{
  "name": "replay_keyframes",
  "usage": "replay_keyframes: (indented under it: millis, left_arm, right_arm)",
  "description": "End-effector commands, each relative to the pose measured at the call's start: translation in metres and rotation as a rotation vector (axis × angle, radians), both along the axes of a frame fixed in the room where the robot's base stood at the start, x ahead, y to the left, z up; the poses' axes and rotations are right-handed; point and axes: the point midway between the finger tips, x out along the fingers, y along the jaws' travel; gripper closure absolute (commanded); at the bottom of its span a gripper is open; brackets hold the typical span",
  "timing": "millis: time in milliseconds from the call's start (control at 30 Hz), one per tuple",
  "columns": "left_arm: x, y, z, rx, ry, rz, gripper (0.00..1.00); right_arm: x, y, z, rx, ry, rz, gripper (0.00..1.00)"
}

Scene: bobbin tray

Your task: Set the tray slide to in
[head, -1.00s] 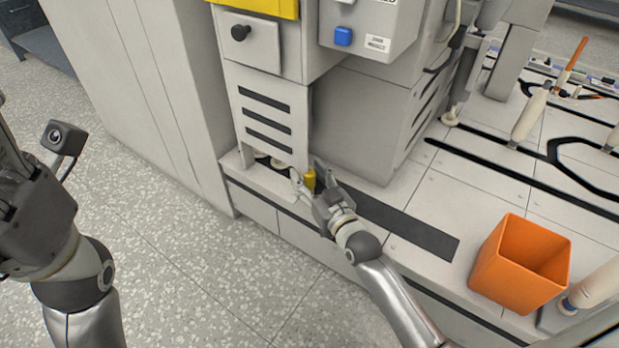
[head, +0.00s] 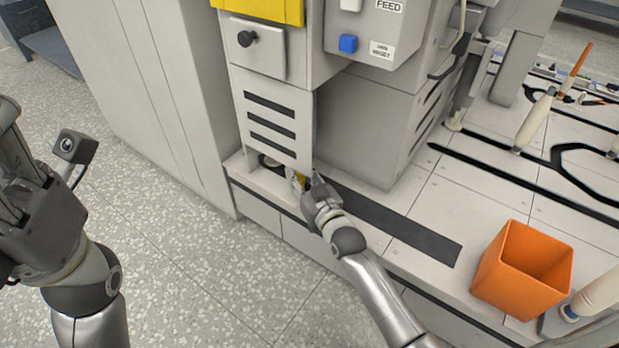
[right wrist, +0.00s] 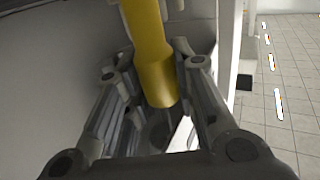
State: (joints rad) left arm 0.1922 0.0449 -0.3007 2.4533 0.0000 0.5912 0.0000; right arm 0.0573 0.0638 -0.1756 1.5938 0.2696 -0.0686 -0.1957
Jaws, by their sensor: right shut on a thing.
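In the right wrist view the yellow handle (right wrist: 156,70) stands between the two fingers of the right gripper (right wrist: 155,95). My left gripper (head: 15,165) is at the left edge, partly cut off, far from the handle.
An orange bin (head: 515,270) stands on the light bench at the right. A dark strip (head: 400,225) crosses the bench. Open floor lies at the left.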

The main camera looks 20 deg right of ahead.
Motion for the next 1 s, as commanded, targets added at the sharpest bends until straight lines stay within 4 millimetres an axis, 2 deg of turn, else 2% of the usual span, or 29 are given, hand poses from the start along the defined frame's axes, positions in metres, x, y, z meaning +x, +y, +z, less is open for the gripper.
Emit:
replay_keyframes:
  millis: [333, 367, 533, 867, 1000]
  left_arm:
    - [0.003, 0.0, -0.004, 0.003, 0.016, 0.001, 0.52]
    - [0.003, 0.0, -0.004, 0.003, 0.016, 0.001, 0.52]
    - [0.003, 0.0, -0.003, 0.004, 0.012, 0.001, 0.52]
    - [0.001, 0.0, -0.001, 0.007, 0.001, 0.004, 0.52]
    - [0.001, 0.0, -0.002, 0.006, 0.003, 0.003, 0.52]
  right_arm:
    - [0.005, 0.004, 0.001, -0.001, 0.0, 0.001, 1.0]
    - [0.005, 0.004, 0.001, -0.001, 0.0, 0.001, 0.74]
    - [0.005, 0.004, 0.001, 0.0, 0.0, 0.001, 0.52]
    - [0.003, 0.003, 0.0, -0.001, 0.001, 0.001, 0.52]
    - [-0.006, 0.001, -0.001, -0.001, 0.002, 0.001, 0.52]
